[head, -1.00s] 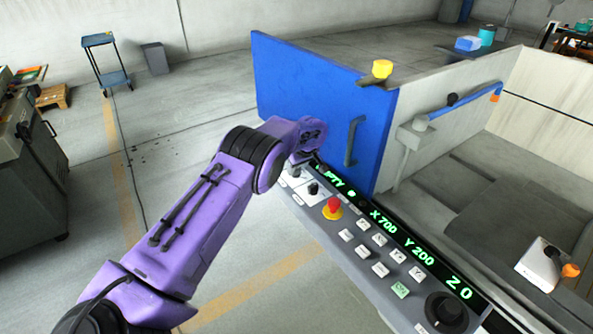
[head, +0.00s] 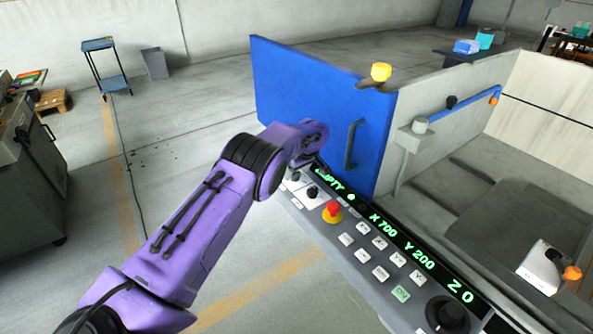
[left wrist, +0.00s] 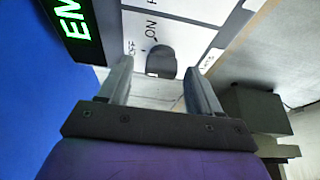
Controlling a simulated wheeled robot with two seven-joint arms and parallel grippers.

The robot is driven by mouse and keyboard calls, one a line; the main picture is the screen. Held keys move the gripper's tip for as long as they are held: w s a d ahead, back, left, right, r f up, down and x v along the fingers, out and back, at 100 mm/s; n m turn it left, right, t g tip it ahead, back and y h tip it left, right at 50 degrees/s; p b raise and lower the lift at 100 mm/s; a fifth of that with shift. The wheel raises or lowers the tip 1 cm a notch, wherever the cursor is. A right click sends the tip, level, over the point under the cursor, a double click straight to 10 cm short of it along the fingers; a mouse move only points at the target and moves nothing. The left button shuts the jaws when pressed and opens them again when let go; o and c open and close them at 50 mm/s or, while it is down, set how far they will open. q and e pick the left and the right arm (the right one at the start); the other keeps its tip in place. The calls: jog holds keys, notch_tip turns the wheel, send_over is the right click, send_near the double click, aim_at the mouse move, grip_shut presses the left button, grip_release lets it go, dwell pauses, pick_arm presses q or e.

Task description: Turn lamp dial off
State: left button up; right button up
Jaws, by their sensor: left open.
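The dark lamp dial (left wrist: 162,62) shows in the left wrist view on a white label printed ON and OFF. I cannot tell clearly which mark it points to. My left gripper (left wrist: 158,73) is open, with one finger on each side of the dial in that view. I see no clear contact with the dial. My left gripper is mostly hidden there behind the purple arm. My right gripper is not in view.
A red emergency button (head: 333,209) on a yellow base, white keys and a large black knob (head: 446,314) share the panel. The green display (head: 410,247) runs along its edge. A blue door (head: 320,110) with a handle (head: 353,145) stands close behind my wrist. Open floor lies left.

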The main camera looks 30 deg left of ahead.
pick_arm(q)
jog(key=b+v, duration=0.1)
jog(key=v, duration=0.9)
jog(key=shift+r+b, duration=0.25)
jog(key=shift+b, duration=0.15)
jog(key=shift+d, duration=0.1)
jog(key=shift+f, duration=0.1)
